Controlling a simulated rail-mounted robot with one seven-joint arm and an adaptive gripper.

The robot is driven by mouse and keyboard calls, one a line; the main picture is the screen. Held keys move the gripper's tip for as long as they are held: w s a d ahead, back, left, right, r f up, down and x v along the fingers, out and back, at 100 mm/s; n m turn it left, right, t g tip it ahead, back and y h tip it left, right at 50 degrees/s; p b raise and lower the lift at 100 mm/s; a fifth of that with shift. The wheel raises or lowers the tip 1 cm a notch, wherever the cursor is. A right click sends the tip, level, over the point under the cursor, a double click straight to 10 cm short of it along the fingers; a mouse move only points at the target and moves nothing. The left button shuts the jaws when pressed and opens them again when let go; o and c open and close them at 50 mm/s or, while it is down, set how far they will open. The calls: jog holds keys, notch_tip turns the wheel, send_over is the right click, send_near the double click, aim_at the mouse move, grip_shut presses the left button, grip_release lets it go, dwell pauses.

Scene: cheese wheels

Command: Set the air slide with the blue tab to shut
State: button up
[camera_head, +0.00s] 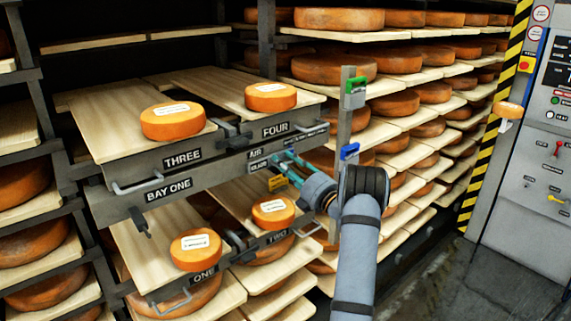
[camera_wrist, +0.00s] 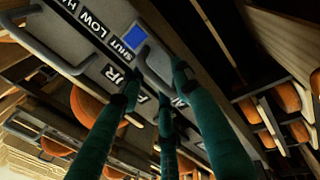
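My gripper (camera_head: 287,162) has teal fingers and reaches toward the front of the bay's beam, beside the small AIR label (camera_head: 257,153). In the wrist view its fingers (camera_wrist: 155,90) are spread apart, so it is open. A blue square (camera_wrist: 133,37) lies just beyond the fingertips, beside the word SHUT on a strip (camera_wrist: 100,32) that continues with LOW. A grey handle-like bar (camera_wrist: 152,68) is close to the fingertips; I cannot tell whether they touch it. In the head view a blue tab (camera_head: 349,151) shows by the upright post, right of my gripper.
Boards with cheese wheels (camera_head: 173,120) lie above and below the BAY ONE beam (camera_head: 125,200). A control panel (camera_head: 545,150) stands at right; the floor before it is clear.

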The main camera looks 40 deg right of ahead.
jog(key=shift+s+r, duration=0.1)
jog(key=v, duration=1.2)
jog(key=shift+d, duration=0.1)
